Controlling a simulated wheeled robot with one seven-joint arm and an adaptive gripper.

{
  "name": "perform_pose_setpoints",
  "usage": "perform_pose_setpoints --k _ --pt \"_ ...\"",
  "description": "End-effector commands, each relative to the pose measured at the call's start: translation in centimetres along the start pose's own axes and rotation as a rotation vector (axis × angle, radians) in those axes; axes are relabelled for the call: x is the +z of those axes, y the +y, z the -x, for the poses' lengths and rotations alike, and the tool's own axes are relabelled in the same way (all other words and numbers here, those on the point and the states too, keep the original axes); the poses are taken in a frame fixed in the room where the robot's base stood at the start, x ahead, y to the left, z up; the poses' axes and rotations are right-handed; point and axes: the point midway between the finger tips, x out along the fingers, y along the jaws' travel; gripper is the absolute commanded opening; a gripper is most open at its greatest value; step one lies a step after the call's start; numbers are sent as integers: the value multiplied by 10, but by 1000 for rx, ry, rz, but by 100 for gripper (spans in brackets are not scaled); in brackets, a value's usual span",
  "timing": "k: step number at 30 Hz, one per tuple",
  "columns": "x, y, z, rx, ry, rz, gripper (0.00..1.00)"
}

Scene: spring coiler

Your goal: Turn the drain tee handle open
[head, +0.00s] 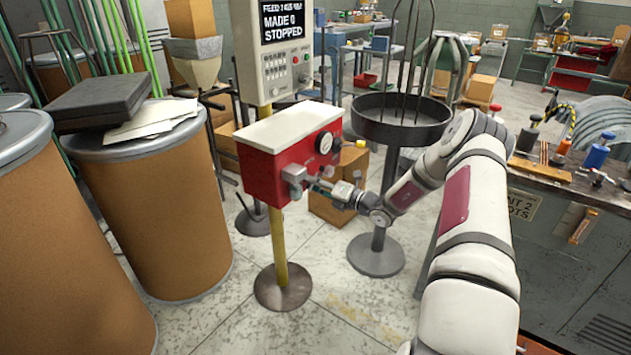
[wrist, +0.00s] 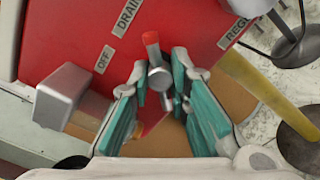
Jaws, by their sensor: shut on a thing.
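The red box (head: 262,170) with a pale top stands on a yellow post, and its red face also shows in the wrist view (wrist: 75,35). The drain tee handle (wrist: 160,78) is a grey metal bar with a red end, below the DRAIN label (wrist: 127,17). My gripper (wrist: 161,72) is shut on the handle, with one teal finger on each side. In the head view my gripper (head: 318,186) reaches the box's front from the right, and the handle there is too small and covered to make out.
A grey block (wrist: 62,95) juts out left of the handle, near the OFF label (wrist: 103,59). A round gauge (head: 324,142) sits on the box. A dark round pan (head: 400,130) on a stand is behind my arm. Brown drums (head: 160,210) stand at left.

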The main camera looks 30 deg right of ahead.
Motion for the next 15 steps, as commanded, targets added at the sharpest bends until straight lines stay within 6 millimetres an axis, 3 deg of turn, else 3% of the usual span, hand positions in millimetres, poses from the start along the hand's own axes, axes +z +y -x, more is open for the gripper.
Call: perform_pose_setpoints --k 15 --pt "0 -2 2 -5 -2 -143 0"
